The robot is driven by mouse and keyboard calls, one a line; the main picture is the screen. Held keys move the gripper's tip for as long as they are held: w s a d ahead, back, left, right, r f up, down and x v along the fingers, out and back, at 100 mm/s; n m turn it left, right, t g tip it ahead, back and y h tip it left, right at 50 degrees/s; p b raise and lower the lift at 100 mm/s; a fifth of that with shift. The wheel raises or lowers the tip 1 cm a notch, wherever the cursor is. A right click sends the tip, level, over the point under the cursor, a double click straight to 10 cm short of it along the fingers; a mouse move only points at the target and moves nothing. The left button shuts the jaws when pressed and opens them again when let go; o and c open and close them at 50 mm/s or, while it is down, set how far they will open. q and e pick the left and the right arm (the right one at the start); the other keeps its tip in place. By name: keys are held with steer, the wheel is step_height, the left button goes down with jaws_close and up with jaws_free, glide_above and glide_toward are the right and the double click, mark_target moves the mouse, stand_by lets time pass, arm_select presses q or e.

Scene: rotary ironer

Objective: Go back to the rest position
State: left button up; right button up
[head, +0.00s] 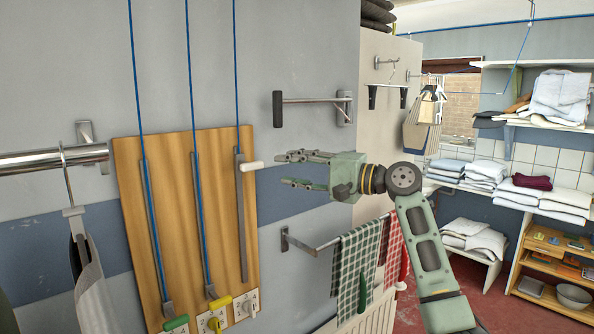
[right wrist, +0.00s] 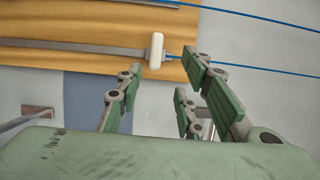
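My right gripper (head: 282,169) is open and empty, its fingers pointing left toward the wooden board. A white handle (head: 252,166) sits near the top of the board's right-hand slot, just left of the fingertips and apart from them. In the right wrist view, the handle (right wrist: 156,50) lies just beyond the spread fingers (right wrist: 160,75), with a gap. My right arm (head: 428,250) reaches in from the lower right. My left gripper is in neither view.
The wooden board (head: 180,190) carries blue cords, a green handle (head: 176,323) and a yellow handle (head: 220,302). A wall rail (head: 312,100) is above my gripper; a rail with checked cloths (head: 355,265) is below. A metal bar (head: 55,158) juts in at left. Linen shelves stand at right.

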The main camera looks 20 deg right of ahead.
steer(key=shift+s+d, duration=0.2)
steer(key=shift+s, duration=0.15)
steer(key=shift+f, duration=0.1)
